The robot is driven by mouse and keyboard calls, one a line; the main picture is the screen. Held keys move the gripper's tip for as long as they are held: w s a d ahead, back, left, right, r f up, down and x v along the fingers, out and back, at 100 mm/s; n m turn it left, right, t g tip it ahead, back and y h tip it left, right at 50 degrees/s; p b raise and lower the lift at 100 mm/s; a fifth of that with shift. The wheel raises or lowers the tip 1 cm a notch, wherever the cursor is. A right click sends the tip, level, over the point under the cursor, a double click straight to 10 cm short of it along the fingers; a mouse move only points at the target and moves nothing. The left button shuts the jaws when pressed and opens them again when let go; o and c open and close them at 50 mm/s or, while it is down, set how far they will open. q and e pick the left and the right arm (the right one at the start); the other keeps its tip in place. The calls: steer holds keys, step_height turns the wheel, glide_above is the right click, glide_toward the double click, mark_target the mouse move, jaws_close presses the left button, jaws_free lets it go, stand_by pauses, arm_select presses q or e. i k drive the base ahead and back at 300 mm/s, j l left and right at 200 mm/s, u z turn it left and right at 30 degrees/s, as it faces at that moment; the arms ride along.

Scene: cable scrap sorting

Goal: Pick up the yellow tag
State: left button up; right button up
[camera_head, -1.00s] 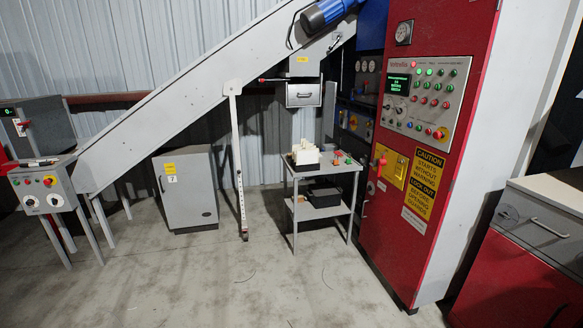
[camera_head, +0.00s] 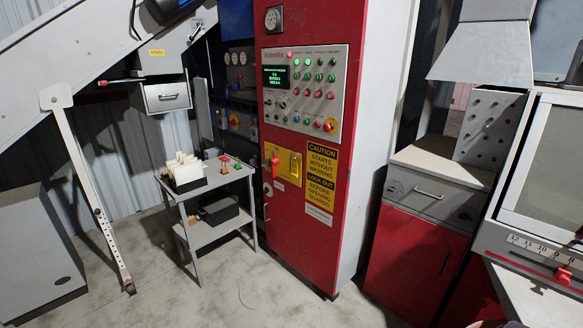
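I cannot make out a yellow tag for certain. A small grey table (camera_head: 212,181) stands left of the red cabinet. On its top are a black tray (camera_head: 189,185) of whitish cards and several tiny red, green and other coloured items (camera_head: 230,164), too small to tell apart. A yellow plate (camera_head: 290,165) with a red handle is on the front of the red cabinet (camera_head: 330,235). A yellow label (camera_head: 157,52) is on the grey chute housing. Neither of my grippers is in view.
A dark bin (camera_head: 218,209) sits on the table's lower shelf. A slanted post (camera_head: 90,193) stands left of the table. A red and grey bench (camera_head: 415,240) stands on the right. The concrete floor (camera_head: 225,290) before the table is mostly clear.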

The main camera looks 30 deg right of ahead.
mark_target(294, 172)
steer(key=i+z, duration=0.55)
steer(key=i, duration=0.3)
steer(key=i+j+z, duration=0.1)
steer(key=i+z, duration=0.25)
steer(key=i, duration=0.3)
steer(key=u, duration=0.15)
